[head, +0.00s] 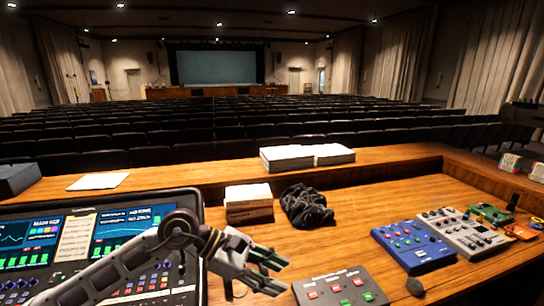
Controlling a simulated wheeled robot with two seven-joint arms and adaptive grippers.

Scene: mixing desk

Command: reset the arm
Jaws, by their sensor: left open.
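My left arm comes in from the lower left, across the front of the mixing console (197,212). My left gripper (277,271) is open and empty, with its fingers pointing right. It is above the wooden desk, just left of a grey button box (325,281) with red and green buttons. I cannot tell its exact height over the desk. My right gripper is not in view.
A small stack of boxes (248,204) and a dark coiled cable (306,206) are behind the gripper. A blue pedal box (412,243) and a grey mixer (462,234) stand at the right. Papers (305,157) lie on the ledge.

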